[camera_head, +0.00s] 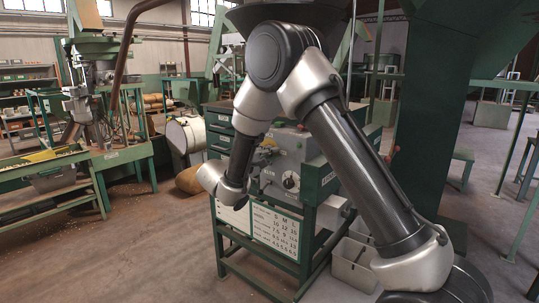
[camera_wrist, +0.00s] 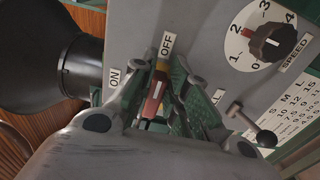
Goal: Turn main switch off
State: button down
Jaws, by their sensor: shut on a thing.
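The main switch (camera_wrist: 154,94) is a red handle with a white mark and a yellow part at its far end, on a grey control panel (camera_wrist: 212,62). In the wrist view an OFF label (camera_wrist: 167,45) lies just beyond its far end, and an ON label (camera_wrist: 115,77) lies to its left. My gripper (camera_wrist: 165,76) has its green-padded fingers either side of the handle and is shut on it. The fingers hide part of the handle and its base. In the head view the grey panel (camera_head: 288,148) sits on a green machine, and my arm hides the switch.
A black speed knob (camera_wrist: 273,42) with a numbered dial is right of the switch. A ball-ended lever (camera_wrist: 266,138) juts out below it. A dark round funnel shape (camera_wrist: 50,65) is at left.

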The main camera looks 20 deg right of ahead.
jog(key=shift+f, duration=0.1)
dwell(0.3)
jog(key=c, duration=1.4)
grip_release()
jog(key=v, duration=1.2)
